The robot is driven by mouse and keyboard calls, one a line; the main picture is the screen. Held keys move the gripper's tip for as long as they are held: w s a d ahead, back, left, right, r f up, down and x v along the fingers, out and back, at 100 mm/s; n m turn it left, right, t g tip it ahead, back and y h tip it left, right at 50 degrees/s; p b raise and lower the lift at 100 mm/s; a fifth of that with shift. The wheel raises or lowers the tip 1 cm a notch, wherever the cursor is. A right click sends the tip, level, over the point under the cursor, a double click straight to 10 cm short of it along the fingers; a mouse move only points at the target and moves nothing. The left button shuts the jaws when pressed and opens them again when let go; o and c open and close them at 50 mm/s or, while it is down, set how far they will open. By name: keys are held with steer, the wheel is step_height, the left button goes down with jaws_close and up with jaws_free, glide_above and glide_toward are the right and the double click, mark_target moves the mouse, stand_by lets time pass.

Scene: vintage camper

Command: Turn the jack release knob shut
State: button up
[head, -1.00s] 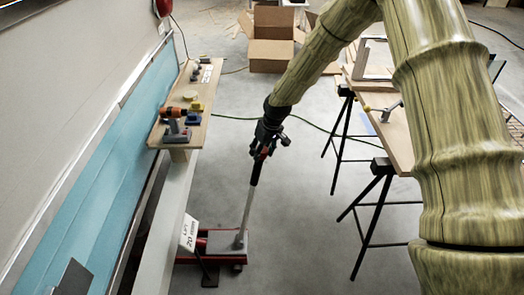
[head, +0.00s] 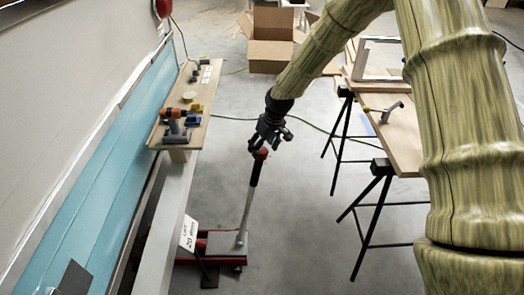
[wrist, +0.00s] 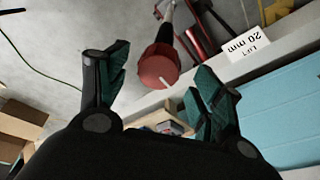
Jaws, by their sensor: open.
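The jack (head: 228,246) is a low red and grey unit on the floor by the pale beam, with a long handle (head: 247,208) leaning up from it. The handle has a black grip and a red knob (head: 262,153) at its top end. In the wrist view the round red end of this knob (wrist: 158,68) faces the camera, between the finger directions. My gripper (head: 268,142) is open just above the knob, its green-padded fingers (wrist: 160,80) spread either side of it in the picture. I cannot tell whether they touch it.
A white "LIFT 20 mm" sign (head: 189,233) stands beside the jack. A wooden shelf (head: 196,127) with a drill and small items is on the left, against the teal-panelled wall. A trestle workbench (head: 400,135) is on the right. Cardboard boxes lie behind; floor between is open.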

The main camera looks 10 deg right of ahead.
steer(key=v, duration=0.9)
